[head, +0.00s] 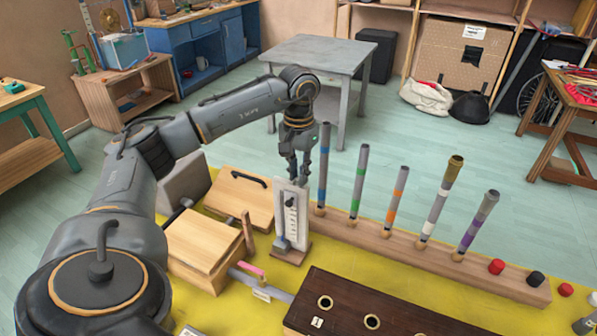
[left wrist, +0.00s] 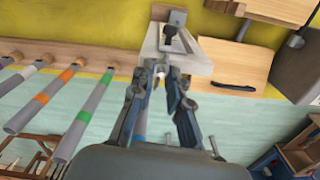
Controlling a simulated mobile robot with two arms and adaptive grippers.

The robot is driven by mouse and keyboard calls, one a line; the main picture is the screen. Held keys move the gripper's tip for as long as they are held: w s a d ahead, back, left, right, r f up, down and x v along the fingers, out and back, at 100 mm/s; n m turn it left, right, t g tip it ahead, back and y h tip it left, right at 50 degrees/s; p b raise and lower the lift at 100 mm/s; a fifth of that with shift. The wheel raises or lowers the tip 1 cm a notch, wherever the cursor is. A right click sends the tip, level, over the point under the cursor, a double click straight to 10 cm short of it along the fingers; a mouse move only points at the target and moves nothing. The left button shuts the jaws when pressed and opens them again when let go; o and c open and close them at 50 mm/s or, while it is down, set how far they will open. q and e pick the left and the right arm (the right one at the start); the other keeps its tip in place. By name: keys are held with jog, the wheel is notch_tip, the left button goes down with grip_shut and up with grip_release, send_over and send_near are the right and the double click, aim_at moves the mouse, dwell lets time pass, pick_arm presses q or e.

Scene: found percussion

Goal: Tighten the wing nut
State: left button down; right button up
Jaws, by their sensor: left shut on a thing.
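A pale upright stand (head: 292,214) with a scale and slot on its face rises from a wooden base on the yellow mat. My left gripper (head: 300,178) points down at the top of this stand. In the left wrist view the gripper (left wrist: 163,78) has its fingertips close together around a small pale piece at the stand's top end, which I take as the wing nut (left wrist: 160,70). Its wings are mostly hidden by the fingers. The stand (left wrist: 198,56) also shows there, with a dark knob (left wrist: 168,32) on it. My right gripper is not in view.
A wooden rail (head: 385,243) holding several colour-banded tubes stands close right of the stand. Wooden boxes (head: 203,248) are on its left, with a pink-tipped bar near its base. A dark wooden box (head: 385,312) with round holes lies in front.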

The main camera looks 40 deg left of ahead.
pick_arm(q)
jog(key=m, duration=0.3)
jog(key=c, duration=1.2)
grip_release()
jog(key=shift+d, duration=0.1)
